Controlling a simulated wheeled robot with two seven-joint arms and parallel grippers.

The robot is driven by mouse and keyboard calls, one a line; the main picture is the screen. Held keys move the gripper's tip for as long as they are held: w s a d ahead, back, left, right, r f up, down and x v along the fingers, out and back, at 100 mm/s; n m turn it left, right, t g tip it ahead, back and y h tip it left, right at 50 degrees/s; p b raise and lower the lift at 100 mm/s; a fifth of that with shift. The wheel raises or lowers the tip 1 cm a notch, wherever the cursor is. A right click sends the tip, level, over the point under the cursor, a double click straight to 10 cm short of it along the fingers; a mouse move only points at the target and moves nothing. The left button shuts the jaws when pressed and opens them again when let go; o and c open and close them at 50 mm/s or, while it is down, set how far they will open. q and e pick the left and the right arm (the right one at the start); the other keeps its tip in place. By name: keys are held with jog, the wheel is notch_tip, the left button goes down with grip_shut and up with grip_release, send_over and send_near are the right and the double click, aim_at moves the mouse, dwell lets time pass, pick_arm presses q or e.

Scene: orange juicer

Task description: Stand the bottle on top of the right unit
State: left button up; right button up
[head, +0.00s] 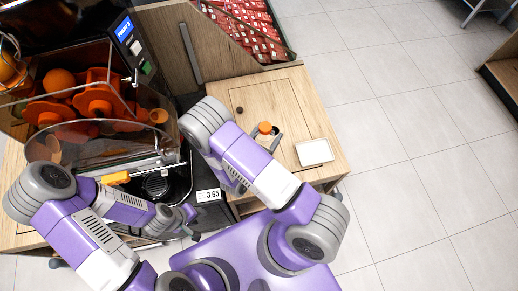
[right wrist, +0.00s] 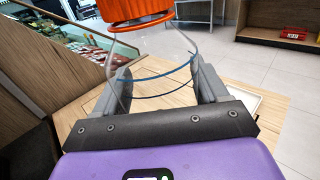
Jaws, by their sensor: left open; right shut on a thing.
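The bottle is clear with an orange cap (head: 265,127); in the head view it is over the wooden top of the right unit (head: 258,95). My right gripper (head: 268,140) is shut around it. In the right wrist view the clear bottle (right wrist: 160,68) is upright between the two fingers of my right gripper (right wrist: 163,85), with its orange cap above them. Its base is hidden, so I cannot tell whether it touches the top. My left gripper (head: 190,222) is open and empty, low in front of the juicer.
The juicer (head: 100,105) with oranges stands at the left. A white square tray (head: 314,152) lies on the unit top, right of the bottle. A small dark knob (head: 239,110) is on the top, left of the bottle. Red packages (head: 245,30) fill a bin behind.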

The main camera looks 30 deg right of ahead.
jog(key=f, duration=0.4)
jog(key=shift+s+f+b, duration=0.3)
jog(key=shift+s+f, duration=0.05)
jog(key=shift+f, duration=0.05)
jog(key=shift+w+f+b, duration=0.15)
jog(key=shift+f+b, duration=0.15)
jog(key=shift+f, duration=2.05)
jog(key=o, duration=0.6)
jog(key=shift+f, duration=0.1)
jog(key=o, duration=0.4)
